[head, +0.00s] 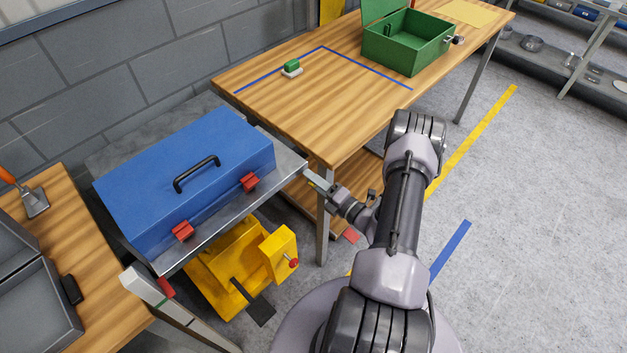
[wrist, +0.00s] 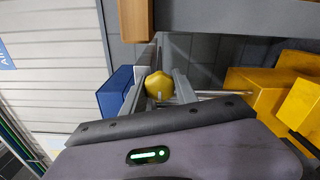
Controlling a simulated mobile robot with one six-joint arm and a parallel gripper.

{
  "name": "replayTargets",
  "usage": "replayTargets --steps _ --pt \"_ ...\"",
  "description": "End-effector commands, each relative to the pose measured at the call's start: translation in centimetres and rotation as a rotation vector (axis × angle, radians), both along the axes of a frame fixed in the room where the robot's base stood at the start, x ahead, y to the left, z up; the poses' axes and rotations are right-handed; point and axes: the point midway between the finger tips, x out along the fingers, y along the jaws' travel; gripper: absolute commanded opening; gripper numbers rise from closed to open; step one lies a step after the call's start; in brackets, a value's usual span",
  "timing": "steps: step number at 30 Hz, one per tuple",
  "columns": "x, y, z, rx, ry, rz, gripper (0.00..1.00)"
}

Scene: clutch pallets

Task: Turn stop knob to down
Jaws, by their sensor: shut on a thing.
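A rounded yellow knob, the stop knob (wrist: 158,83), sits between the two fingers of my gripper (wrist: 160,92) in the wrist view. The fingers are shut on it, one at each side. In the head view my gripper (head: 318,183) reaches left to the edge of the metal tray, next to the front leg of the wooden table. The knob cannot be made out clearly there. Its pointing direction cannot be told.
A blue toolbox (head: 182,178) with red latches lies on the metal tray (head: 290,163). A yellow machine (head: 222,268) with a red-tipped part stands below. The wooden table (head: 330,118) holds an open green box (head: 402,53).

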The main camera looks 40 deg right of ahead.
Motion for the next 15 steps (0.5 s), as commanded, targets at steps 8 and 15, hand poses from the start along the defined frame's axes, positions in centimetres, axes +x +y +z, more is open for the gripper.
replayTargets --steps 8,15 --pt "-0.02 0.03 -0.05 0.000 0.001 0.001 0.50" --pt "0.00 0.00 -0.02 0.000 0.000 0.000 0.57"
